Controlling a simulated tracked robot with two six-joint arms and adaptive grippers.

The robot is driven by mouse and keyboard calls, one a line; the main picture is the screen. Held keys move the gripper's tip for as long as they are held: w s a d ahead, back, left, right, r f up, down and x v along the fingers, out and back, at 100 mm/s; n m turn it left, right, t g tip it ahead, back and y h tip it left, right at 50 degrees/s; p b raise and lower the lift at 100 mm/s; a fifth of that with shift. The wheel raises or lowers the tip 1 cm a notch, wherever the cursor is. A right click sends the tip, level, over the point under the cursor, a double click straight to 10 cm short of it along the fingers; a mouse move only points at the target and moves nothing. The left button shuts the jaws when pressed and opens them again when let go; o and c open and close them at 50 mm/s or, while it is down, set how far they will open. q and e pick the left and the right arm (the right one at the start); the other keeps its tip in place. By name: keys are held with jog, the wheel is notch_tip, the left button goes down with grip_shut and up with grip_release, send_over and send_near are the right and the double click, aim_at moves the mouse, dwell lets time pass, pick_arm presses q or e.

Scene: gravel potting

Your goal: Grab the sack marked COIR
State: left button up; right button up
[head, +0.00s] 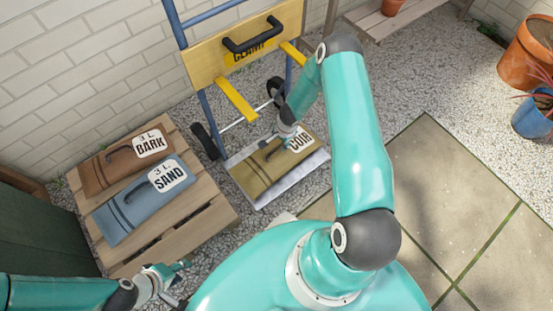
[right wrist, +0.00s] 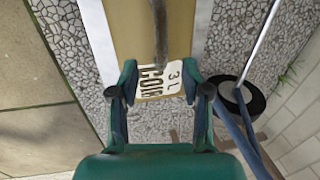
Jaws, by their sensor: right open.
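The tan sack marked COIR (head: 262,174) lies flat on the metal toe plate (head: 305,172) of a hand truck. Its white label and dark handle are at its upper right, partly covered by my right gripper (head: 288,135). In the right wrist view the COIR sack (right wrist: 125,28) fills the upper middle, with its dark handle (right wrist: 160,35) ahead of the fingers. My right gripper (right wrist: 160,78) is open and empty, its fingers on either side of the label. My left gripper (head: 180,283) is open and empty at the lower left, near the pallet.
A brown BARK sack (head: 110,170) and a blue SAND sack (head: 125,215) lie on a wooden pallet (head: 215,218) at the left. The hand truck has a yellow-barred CLAMP board (head: 205,62) above the COIR sack, and dark wheels. Gravel and paving lie to the right.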

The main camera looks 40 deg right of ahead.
jog(key=f, duration=0.2)
jog(key=f+b, duration=0.1)
jog(key=f, duration=0.1)
jog(key=shift+w, duration=0.4)
jog(key=f+b, duration=0.1)
jog(key=f, duration=0.1)
jog(key=w+f+b, duration=0.1)
jog(key=f, duration=0.1)
jog(key=shift+f, duration=0.4)
jog(key=shift+a, duration=0.1)
grip_shut()
jog(key=shift+w+r, duration=0.1)
